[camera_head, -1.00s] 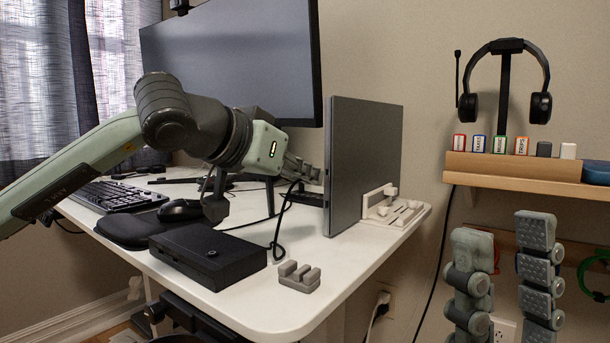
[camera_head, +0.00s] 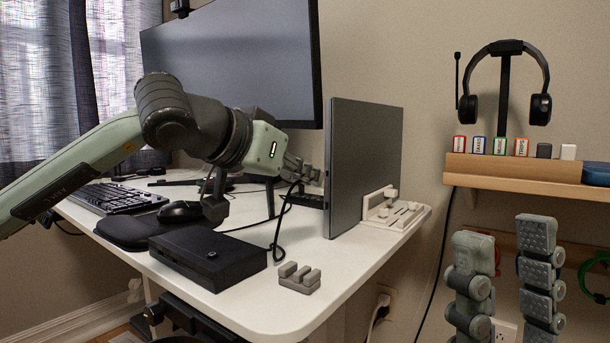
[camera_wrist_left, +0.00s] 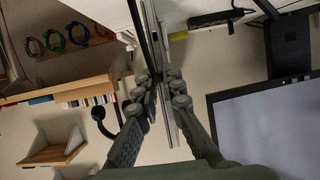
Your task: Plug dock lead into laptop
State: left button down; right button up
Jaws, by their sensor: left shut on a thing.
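The laptop (camera_head: 362,165) stands upright on edge in a white stand (camera_head: 396,213) at the right end of the desk. My left gripper (camera_head: 314,174) is close to the laptop's left side. It is shut on the dock lead (camera_head: 277,235), a black cable that hangs from the fingers toward the desk. The plug end is mostly hidden by the fingers, and I cannot tell whether it touches the laptop. The wrist view shows the left fingers (camera_wrist_left: 157,92) beside the laptop's thin edge. The black dock (camera_head: 208,256) lies at the desk's front. My right gripper (camera_head: 504,235) is open and empty.
A grey cable holder (camera_head: 299,278) sits on the desk near its front right edge. A mouse (camera_head: 181,211), keyboard (camera_head: 112,197) and large monitor (camera_head: 235,60) are to the left and behind. A wooden shelf (camera_head: 530,178) with a headset (camera_head: 505,85) is on the right wall.

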pick_arm(q)
jog(key=shift+w+d, duration=0.6)
jog(key=shift+w, duration=0.15)
dwell(0.6)
jog(key=c, duration=1.6)
grip_release()
jog(key=shift+r, duration=0.1)
jog(key=v, duration=1.2)
